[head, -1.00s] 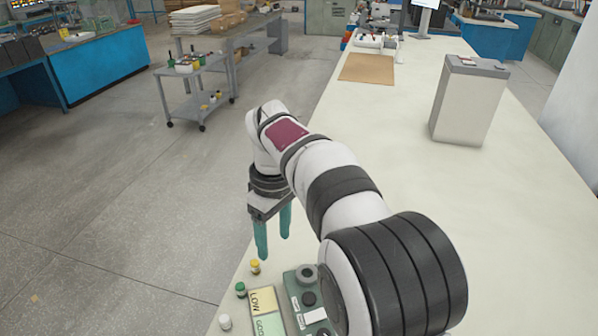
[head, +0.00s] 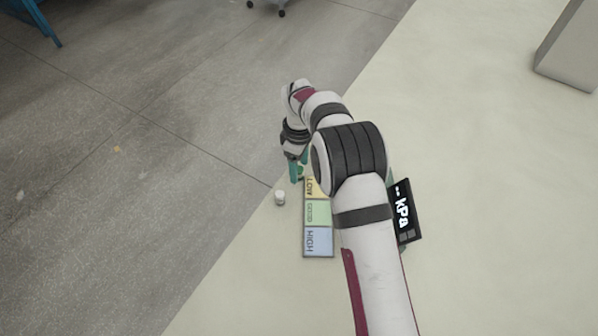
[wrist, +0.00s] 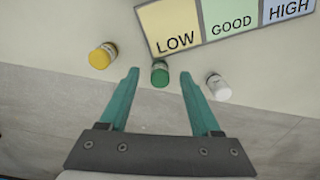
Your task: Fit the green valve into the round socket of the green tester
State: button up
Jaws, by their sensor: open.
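The green valve (wrist: 160,77), a small capped cylinder, stands on the pale table in the wrist view, seen between my fingertips. My gripper (wrist: 160,70) is open, with a gap on either side of the valve; whether the tips are down at its height I cannot tell. In the head view my gripper (head: 297,172) is at the table's left edge, and the valve is mostly hidden by the fingers. The tester's dark kPa display (head: 404,212) shows right of my arm. My arm covers most of the tester, and its round socket is hidden.
A yellow-capped valve (wrist: 102,56) stands left of the green one and a white one (wrist: 218,87) right of it, both close to the fingers. A LOW, GOOD, HIGH panel (head: 318,213) lies beside my arm. The table at right is clear up to a grey box (head: 572,50).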

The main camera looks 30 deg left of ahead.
jog(key=shift+f, duration=0.2)
jog(key=shift+c, duration=0.3)
grip_shut()
jog(key=shift+r, duration=0.2)
